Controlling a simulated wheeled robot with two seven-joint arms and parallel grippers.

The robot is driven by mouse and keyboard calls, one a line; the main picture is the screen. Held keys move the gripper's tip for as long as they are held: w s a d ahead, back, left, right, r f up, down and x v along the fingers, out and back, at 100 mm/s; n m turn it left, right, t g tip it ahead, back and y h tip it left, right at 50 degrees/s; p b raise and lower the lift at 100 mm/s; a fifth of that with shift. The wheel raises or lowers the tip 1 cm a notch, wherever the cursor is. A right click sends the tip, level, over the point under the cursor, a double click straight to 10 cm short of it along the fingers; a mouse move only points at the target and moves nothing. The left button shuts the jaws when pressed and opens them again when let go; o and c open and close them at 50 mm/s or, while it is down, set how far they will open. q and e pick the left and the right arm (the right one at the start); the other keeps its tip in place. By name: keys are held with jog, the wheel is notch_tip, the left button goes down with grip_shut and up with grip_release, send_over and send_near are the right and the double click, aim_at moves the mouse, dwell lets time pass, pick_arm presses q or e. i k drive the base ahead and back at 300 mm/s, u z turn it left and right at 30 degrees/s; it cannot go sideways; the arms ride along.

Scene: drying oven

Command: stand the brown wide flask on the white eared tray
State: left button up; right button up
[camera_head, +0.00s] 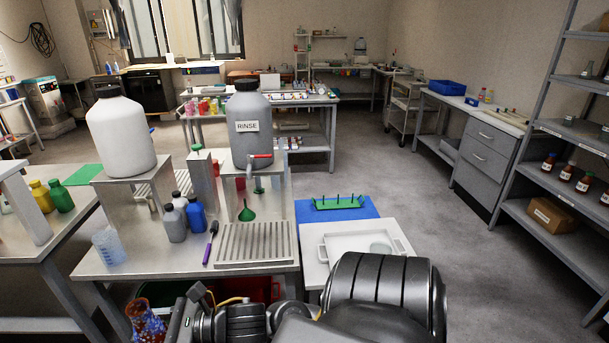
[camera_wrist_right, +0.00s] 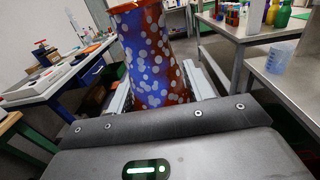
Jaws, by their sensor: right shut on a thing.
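My right gripper (camera_wrist_right: 158,88) is shut on a wide vessel (camera_wrist_right: 150,50) with a mottled red-brown and blue surface and pale spots; its two fingers lie on either side. The vessel also shows at the bottom left of the head view (camera_head: 146,322), beside the front of the steel bench, cut off by the frame. I take it for the flask; its base is hidden. The white eared tray (camera_head: 342,242) lies on a white surface right of the bench, with a handle at each side and a faint round shape on its right part. My left gripper is not in view.
A blue mat with a green rack (camera_head: 340,202) lies behind the tray. Left of it, the steel bench holds a slatted drain grid (camera_head: 255,243), a purple-handled tool (camera_head: 211,243), a beaker (camera_head: 109,247), bottles and a grey RINSE container (camera_head: 248,126). My right arm covers the tray's near side.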

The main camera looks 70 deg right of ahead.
aim_at(340, 254)
jog(key=z, duration=2.25)
jog(key=i, duration=1.65)
jog(key=u, duration=0.05)
